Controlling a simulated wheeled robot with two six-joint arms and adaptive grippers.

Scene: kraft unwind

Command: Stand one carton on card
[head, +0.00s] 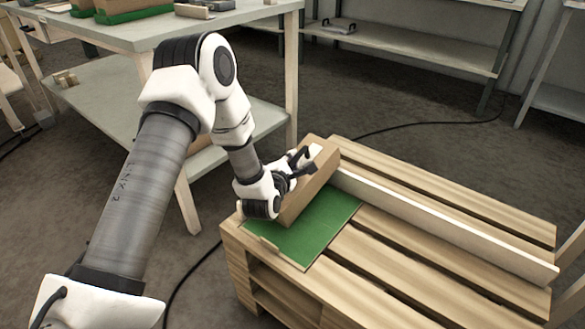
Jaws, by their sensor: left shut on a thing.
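A brown carton (313,178) is at the back left of the wooden pallet, at the far side of the green card (314,230). My left gripper (301,160) is shut on the carton from its left side. The near part of the card is bare and lies flat on the pallet. My right gripper is not in view.
The pallet (395,250) has a pale upright board (440,225) running along it, close right of the carton. A table (130,30) with green-based boxes stands at the back left. A dark cable (430,124) lies on the floor. The pallet's front slats are clear.

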